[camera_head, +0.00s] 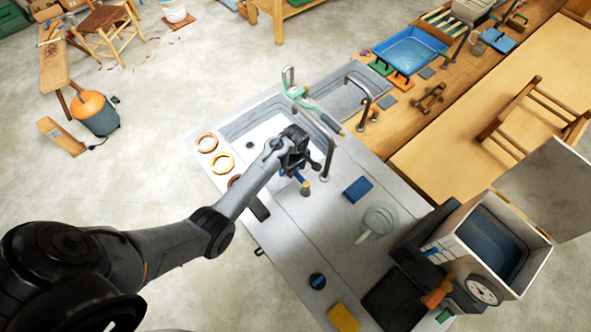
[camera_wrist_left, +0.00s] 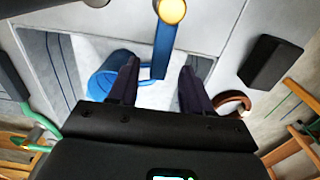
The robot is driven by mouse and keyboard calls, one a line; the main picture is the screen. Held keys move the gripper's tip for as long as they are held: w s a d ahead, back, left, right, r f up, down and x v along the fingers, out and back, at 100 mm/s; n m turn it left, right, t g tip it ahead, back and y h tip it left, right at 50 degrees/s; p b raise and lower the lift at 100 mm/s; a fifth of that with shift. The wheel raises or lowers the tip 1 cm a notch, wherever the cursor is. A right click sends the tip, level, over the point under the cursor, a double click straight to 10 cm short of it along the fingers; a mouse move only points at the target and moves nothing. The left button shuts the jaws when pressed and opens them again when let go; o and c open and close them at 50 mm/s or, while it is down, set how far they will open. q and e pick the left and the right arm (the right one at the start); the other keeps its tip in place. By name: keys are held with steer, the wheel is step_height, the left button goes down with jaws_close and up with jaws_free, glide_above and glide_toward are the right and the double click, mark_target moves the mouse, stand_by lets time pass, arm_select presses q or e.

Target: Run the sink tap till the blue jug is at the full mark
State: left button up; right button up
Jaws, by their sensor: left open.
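My left gripper (camera_head: 297,160) is over the near sink basin (camera_head: 240,122) in the head view. In the left wrist view its two dark fingers (camera_wrist_left: 158,84) are apart, with nothing gripped between them. The blue jug (camera_wrist_left: 104,82) lies or stands in the basin behind the left-hand finger; I cannot tell its water level. In the head view the arm largely hides it. A blue bar with a round golden knob (camera_wrist_left: 172,12) reaches between the fingers; the knob also shows in the head view (camera_head: 305,189). A grey curved tap (camera_head: 328,160) stands just right of the gripper.
Rings (camera_head: 222,163) lie on the rim left of the sink. A black block (camera_wrist_left: 270,62) is beside it. A blue sponge-like block (camera_head: 357,189) and a clear glass vessel (camera_head: 380,218) stand on the counter to the right. A second tap (camera_head: 358,95) is behind.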

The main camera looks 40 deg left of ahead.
arm_select(q)
steer(key=shift+f, duration=0.75)
jaws_close()
